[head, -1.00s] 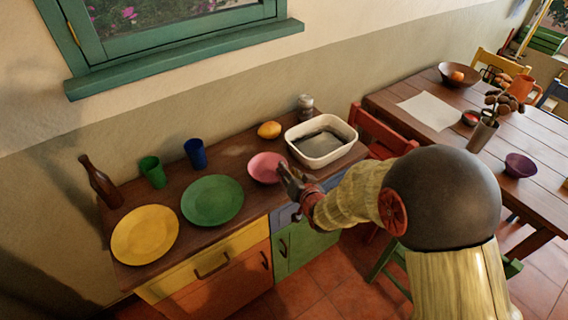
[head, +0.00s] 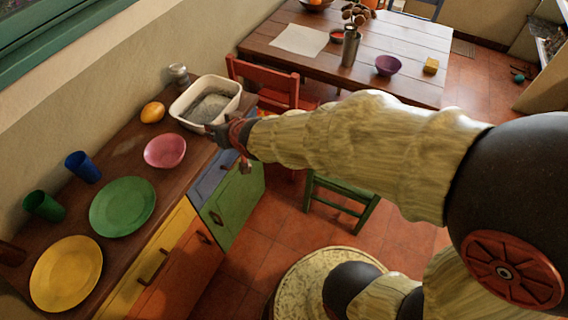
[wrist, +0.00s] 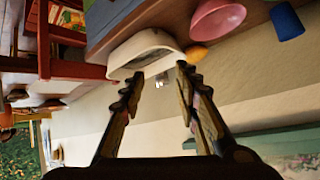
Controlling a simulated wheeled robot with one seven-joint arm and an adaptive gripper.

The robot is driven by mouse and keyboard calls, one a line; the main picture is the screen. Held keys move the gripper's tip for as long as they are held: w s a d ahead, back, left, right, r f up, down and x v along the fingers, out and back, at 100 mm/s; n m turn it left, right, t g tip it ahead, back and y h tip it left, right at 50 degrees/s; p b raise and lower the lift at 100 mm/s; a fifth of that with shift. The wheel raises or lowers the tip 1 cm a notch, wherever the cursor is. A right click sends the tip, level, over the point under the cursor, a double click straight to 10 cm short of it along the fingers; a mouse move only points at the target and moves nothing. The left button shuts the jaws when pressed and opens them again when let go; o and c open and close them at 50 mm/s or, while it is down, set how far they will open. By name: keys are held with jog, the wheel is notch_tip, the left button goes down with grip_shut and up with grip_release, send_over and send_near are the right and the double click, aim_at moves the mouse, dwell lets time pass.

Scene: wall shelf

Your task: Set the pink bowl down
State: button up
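The pink bowl (head: 165,151) rests upright on the wooden counter (head: 140,136), between the green plate and the white basin. Nothing holds it. It also shows at the top of the wrist view (wrist: 217,18). My gripper (head: 214,132) is to the right of the bowl and apart from it, by the near corner of the white basin. In the wrist view, the two fingers of my gripper (wrist: 160,70) are spread with nothing between them.
The white basin (head: 231,88) lies just beyond my gripper. The orange fruit (head: 153,112), green plate (head: 123,206), yellow plate (head: 66,273), blue cup (head: 83,167) and green cup (head: 44,206) stand on the counter. A red chair (head: 262,74) is at its right end.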

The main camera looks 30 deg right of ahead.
jog(key=s+d+r+g, duration=0.1)
jog(key=s+d+r, duration=0.1)
jog(key=s, duration=0.6)
jog(key=s+d+r+g+h, duration=0.1)
jog(key=s+d+r+g, duration=0.1)
jog(key=s, duration=0.6)
jog(key=s+d+r+n+g, duration=0.1)
jog(key=s+r, duration=0.3)
jog(key=s, duration=0.4)
jog(key=shift+s+d+r+g, duration=0.15)
jog(key=shift+s+d+g, duration=0.25)
jog(key=shift+d, duration=0.4)
